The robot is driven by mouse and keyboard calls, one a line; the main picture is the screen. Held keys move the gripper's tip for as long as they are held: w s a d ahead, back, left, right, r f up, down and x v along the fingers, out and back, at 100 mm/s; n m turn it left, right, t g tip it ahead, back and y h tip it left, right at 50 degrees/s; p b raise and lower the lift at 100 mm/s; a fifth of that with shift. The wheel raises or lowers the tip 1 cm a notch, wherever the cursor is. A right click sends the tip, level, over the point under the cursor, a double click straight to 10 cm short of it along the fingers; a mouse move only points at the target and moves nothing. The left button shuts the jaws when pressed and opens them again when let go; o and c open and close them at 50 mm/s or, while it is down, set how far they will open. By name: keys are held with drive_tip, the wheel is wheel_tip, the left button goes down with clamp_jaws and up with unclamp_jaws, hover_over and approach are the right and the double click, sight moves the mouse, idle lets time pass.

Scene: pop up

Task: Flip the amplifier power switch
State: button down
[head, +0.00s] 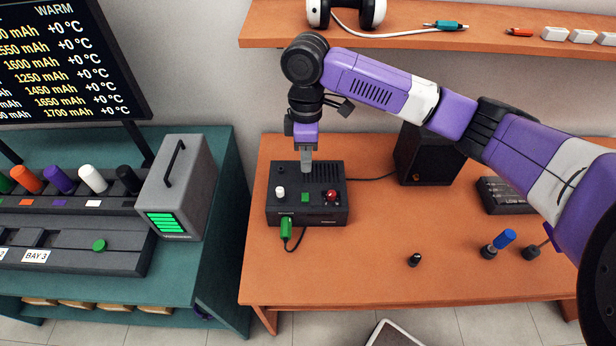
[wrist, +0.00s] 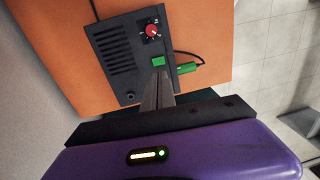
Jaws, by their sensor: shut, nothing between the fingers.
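The amplifier seems to be the black box (head: 340,213) on the orange table. Its top carries a white knob (head: 280,192), a small green square (head: 305,197) and a red knob (head: 331,195). A green plug (head: 286,228) with a dark cable is at its front left. My gripper (head: 307,169) is shut and empty, pointing down over the rear middle of the box. In the wrist view its fingertips (wrist: 159,74) appear just below the green square (wrist: 159,60); I cannot tell whether they touch anything. The white knob is not visible there.
A black speaker (head: 420,160) stands behind right, under my arm. A blue-topped plug (head: 503,239) and a small black knob (head: 415,260) are on the table. A grey charger unit (head: 180,190) stands left on a teal bench. A shelf (head: 440,38) runs above.

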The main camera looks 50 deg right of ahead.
drive_tip(key=shift+w+d+r, duration=0.1)
drive_tip(key=shift+r, duration=1.55)
